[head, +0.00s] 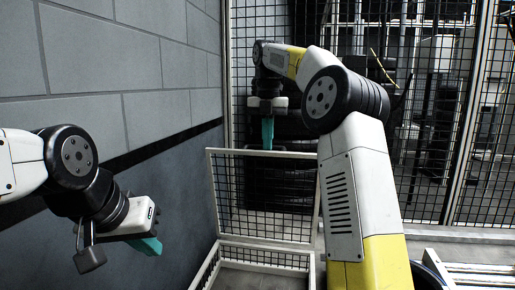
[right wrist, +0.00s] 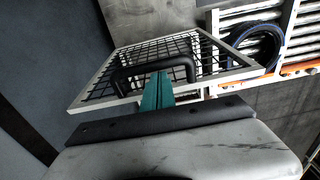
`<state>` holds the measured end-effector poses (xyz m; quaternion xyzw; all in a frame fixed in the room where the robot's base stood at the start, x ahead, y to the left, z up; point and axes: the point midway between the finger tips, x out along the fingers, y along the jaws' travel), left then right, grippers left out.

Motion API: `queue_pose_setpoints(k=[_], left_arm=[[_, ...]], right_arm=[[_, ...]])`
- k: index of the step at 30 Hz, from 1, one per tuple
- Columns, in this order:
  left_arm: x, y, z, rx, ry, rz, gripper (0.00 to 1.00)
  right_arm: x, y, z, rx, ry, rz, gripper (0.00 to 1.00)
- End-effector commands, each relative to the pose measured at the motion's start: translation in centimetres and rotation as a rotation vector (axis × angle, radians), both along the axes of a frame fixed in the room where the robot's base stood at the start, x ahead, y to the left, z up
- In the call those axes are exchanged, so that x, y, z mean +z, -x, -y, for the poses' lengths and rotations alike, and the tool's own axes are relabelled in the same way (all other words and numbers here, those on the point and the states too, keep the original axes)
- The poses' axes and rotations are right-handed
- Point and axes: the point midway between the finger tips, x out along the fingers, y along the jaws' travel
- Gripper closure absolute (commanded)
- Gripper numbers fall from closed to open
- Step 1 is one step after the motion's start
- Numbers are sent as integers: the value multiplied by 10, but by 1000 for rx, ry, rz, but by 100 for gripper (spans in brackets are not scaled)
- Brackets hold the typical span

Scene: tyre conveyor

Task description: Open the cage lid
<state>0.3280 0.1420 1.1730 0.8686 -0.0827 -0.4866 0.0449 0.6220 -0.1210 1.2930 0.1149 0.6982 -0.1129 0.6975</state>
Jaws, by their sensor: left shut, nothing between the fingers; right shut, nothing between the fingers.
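The cage lid (head: 262,240), a white frame with dark mesh, stands raised at a steep angle at the far side of the white-framed cage (head: 208,268). Its exact angle is hard to tell. In the right wrist view the lid (right wrist: 98,84) shows a black arched handle (right wrist: 122,75). My right gripper (head: 267,142), with teal fingers, is shut and empty at the lid's upper edge. In the right wrist view its fingers (right wrist: 158,80) overlap the handle's opening; contact is unclear. My left gripper (head: 151,246) is shut and empty, left of the cage, apart from it.
A grey block wall (head: 130,65) runs along the left. A mesh fence (head: 450,215) stands behind. My right arm hides part of the lid's right side. In the right wrist view a dark tyre (right wrist: 232,42) lies on a roller conveyor (right wrist: 290,45).

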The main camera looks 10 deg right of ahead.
Motion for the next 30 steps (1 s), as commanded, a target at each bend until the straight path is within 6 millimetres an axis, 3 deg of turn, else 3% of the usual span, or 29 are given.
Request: queue_pose_setpoints(k=[2,11,26,30], left_arm=[[0,0,0,0,0,0,100],[0,0,0,0,0,0,100],[0,0,0,0,0,0,100],[0,0,0,0,0,0,100]], right_arm=[[0,-7,2,-1,-1,3,100],[1,-5,1,0,-1,1,100],[35,-5,1,0,-1,3,100],[38,5,0,0,1,2,100]])
